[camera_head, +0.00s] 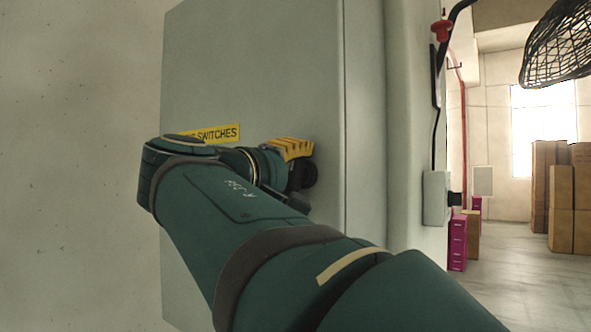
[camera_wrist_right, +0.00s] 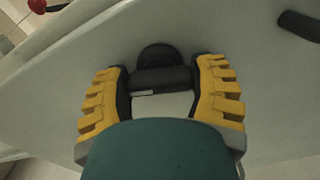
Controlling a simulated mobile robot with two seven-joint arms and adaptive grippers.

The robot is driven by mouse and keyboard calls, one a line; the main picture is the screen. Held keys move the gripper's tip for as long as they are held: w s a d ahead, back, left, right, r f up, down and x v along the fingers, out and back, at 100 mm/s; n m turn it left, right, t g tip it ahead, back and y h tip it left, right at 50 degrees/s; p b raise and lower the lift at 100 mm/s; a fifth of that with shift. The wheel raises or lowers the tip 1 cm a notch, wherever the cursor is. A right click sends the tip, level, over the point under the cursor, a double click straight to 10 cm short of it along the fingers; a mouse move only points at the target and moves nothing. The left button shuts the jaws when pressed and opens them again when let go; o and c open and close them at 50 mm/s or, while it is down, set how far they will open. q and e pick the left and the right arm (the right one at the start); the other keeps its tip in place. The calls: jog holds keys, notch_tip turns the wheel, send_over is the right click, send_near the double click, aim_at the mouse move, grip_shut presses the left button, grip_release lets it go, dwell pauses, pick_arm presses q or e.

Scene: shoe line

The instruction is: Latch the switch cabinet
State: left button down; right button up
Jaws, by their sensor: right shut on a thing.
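The grey-green switch cabinet (camera_head: 260,70) fills the middle of the head view. My right gripper (camera_head: 302,164) is at the front, near that edge, by a black latch knob (camera_head: 311,176). In the right wrist view, my yellow-padded right gripper (camera_wrist_right: 162,72) is shut on the black bar of this latch, one finger at each end; its round base (camera_wrist_right: 158,55) shows behind. The bar lies crosswise between the fingers. My left gripper is out of view.
A second black handle (camera_wrist_right: 300,26) shows in the right wrist view. Right of the cabinet are a red knob (camera_head: 441,30) and a grey box (camera_head: 436,198) with a cable. Brown cartons (camera_head: 562,200) stand farther back. Open floor (camera_head: 510,280) lies at the right.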

jog(key=shift+n+p, duration=0.5)
jog(key=shift+n, duration=0.9)
jog(key=o, duration=1.2)
jog(key=shift+d, duration=0.1)
jog(key=v, duration=0.7)
jog(key=shift+s, duration=0.15)
